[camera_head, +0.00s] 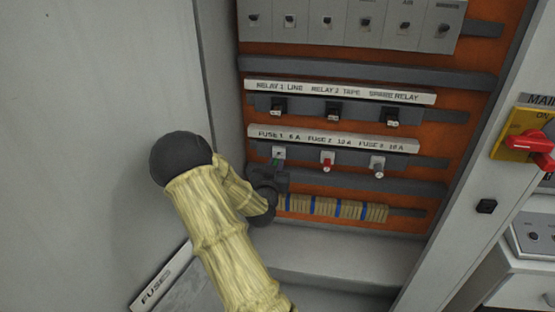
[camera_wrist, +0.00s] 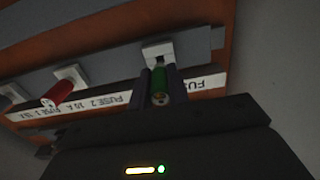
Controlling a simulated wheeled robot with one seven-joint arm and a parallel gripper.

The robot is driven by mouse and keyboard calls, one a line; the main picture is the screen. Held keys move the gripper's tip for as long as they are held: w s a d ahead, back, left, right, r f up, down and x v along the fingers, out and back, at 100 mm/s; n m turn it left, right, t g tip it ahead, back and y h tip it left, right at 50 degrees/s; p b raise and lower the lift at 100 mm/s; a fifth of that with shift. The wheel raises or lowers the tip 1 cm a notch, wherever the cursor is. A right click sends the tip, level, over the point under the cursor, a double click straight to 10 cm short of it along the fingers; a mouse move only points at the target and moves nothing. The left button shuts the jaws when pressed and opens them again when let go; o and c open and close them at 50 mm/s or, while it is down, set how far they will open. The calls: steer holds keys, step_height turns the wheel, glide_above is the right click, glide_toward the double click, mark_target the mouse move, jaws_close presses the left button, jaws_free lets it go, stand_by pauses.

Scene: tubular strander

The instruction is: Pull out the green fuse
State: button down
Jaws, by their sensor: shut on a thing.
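The green fuse (camera_wrist: 160,84) stands out from its white holder (camera_wrist: 157,50) in the wrist view. My gripper (camera_wrist: 162,88) is shut on it, one dark finger along each side. The fuse is in line with the holder; I cannot tell how deeply it is seated or whether it is just clear. In the head view, only a little of the green fuse (camera_head: 275,163) shows below the first holder (camera_head: 279,153), beside my gripper (camera_head: 271,176), which hides much of it.
A red fuse (camera_head: 327,165) and a grey fuse (camera_head: 377,166) sit in the holders to the right. Labelled relays (camera_head: 333,112) are above, and a terminal strip (camera_head: 340,208) with blue pieces is below. The cabinet's left wall (camera_head: 221,80) is close to my arm.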

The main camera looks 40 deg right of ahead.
steer(key=shift+b+v, duration=0.3)
steer(key=shift+v, duration=1.3)
